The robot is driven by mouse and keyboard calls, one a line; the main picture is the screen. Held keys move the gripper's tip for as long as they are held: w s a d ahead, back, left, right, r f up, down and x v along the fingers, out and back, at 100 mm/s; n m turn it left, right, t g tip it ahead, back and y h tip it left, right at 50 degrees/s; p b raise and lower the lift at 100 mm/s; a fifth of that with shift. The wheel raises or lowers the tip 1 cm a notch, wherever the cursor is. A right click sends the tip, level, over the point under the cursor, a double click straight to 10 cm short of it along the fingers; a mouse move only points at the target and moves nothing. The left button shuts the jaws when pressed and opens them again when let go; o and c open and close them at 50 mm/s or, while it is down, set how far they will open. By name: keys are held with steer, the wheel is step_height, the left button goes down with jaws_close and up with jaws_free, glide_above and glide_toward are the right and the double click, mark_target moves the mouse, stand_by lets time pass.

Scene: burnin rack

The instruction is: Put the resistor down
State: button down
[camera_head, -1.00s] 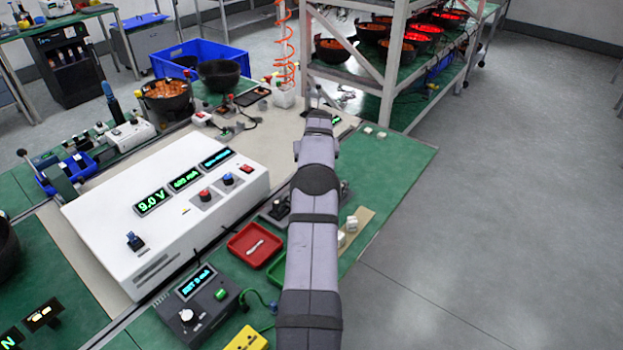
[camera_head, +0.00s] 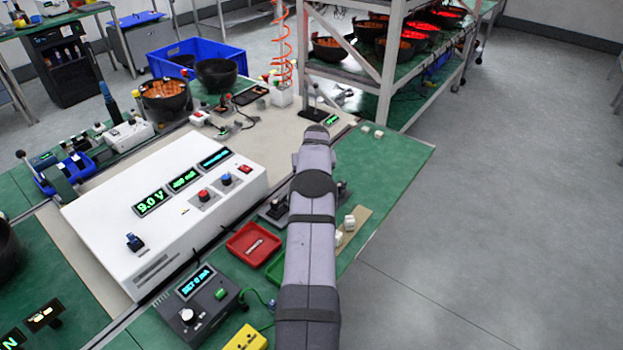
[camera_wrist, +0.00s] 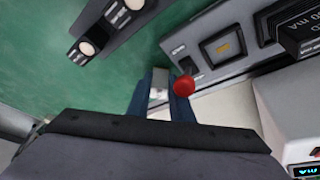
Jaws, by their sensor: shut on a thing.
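My gripper (camera_wrist: 160,95) shows in the wrist view as two dark blue fingers, shut on a small pale block, the resistor (camera_wrist: 158,93). Green table surface lies beyond the left finger. I cannot tell whether the resistor touches anything below. In the head view my arm hides the gripper and the resistor.
The white power supply (camera_head: 160,235) stands left of my arm, with a red tray (camera_head: 236,256) and a meter (camera_head: 195,308) before it. White blocks (camera_head: 349,222) sit on a tan strip at right. Green table (camera_head: 385,165) is mostly clear beyond.

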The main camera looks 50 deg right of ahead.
steer(key=c, duration=1.6)
jaws_free()
steer(key=shift+f, duration=0.1)
steer(key=shift+r, duration=0.3)
steer(key=shift+b+v, duration=1.25)
steer(key=shift+v, duration=4.65)
steer(key=shift+a, duration=0.1)
